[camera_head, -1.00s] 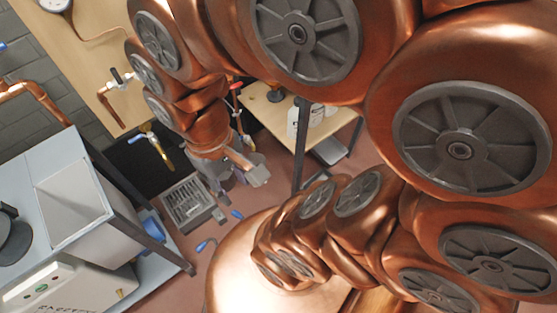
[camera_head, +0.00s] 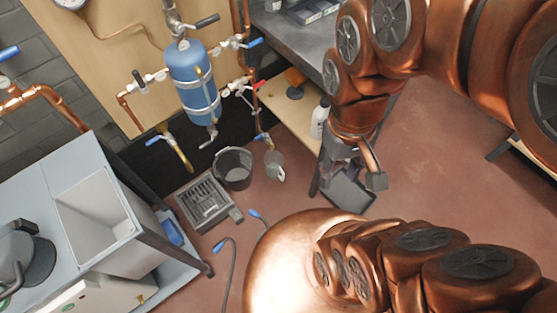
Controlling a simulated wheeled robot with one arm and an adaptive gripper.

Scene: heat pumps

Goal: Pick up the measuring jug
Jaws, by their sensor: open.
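A small grey, jug-like vessel with a handle (camera_head: 275,166), which looks like the measuring jug, stands near the wall, just right of a dark bucket (camera_head: 233,167). Its scale and contents are too small to make out. My gripper (camera_head: 352,172) is open and empty. It hangs from my copper-coloured arm to the right of the jug in the picture, clearly apart from it. Part of the gripper is hidden behind the wrist.
A floor drain grate (camera_head: 205,203) lies left of the bucket. A blue tank (camera_head: 192,83) with pipes and valves hangs above. A wooden shelf with a white bottle (camera_head: 320,118) stands behind my gripper. A grey sink unit (camera_head: 95,215) is at left. Red floor at right is clear.

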